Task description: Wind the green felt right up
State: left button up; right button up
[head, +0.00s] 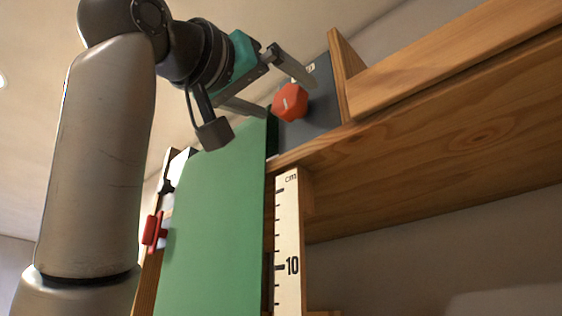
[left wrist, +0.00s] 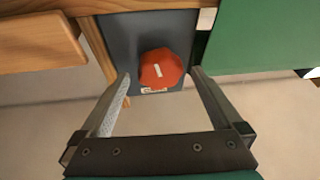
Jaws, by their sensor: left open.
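The green felt (head: 215,230) hangs as a long flat sheet in the head view, and part of it shows at the right of the left wrist view (left wrist: 262,35). A red faceted knob (head: 290,102) sits on a dark grey plate (head: 322,115) beside the felt's top. My left gripper (head: 291,99) is open at the knob. In the left wrist view the knob (left wrist: 161,69) lies between the two fingertips, with a visible space on each side. The knob has a pale line mark. The roller behind the felt is hidden. My right gripper is in neither view.
A pale ruler (head: 287,250) marked "cm" and "10" runs down the felt's right edge. A red part (head: 153,232) sits at the left edge. A wooden beam (head: 440,140) extends right of the plate, with a wooden upright (head: 340,70) close to the gripper.

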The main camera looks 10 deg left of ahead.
pick_arm(q)
jog(key=shift+w+d+r, duration=0.15)
jog(key=shift+w+d, duration=0.1)
jog(key=shift+w, duration=0.1)
jog(key=c, duration=1.3)
jog(key=n+y, duration=0.1)
jog(key=n, duration=0.1)
jog(key=n+y+b, duration=0.1)
jog(key=n, duration=0.1)
jog(key=shift+s+n+t, duration=0.1)
jog(key=shift+n+t, duration=0.2)
jog(key=shift+n, duration=0.1)
jog(key=shift+r+n+y, duration=0.15)
jog(key=shift+n+y, duration=1.05)
jog(key=shift+n, duration=1.1)
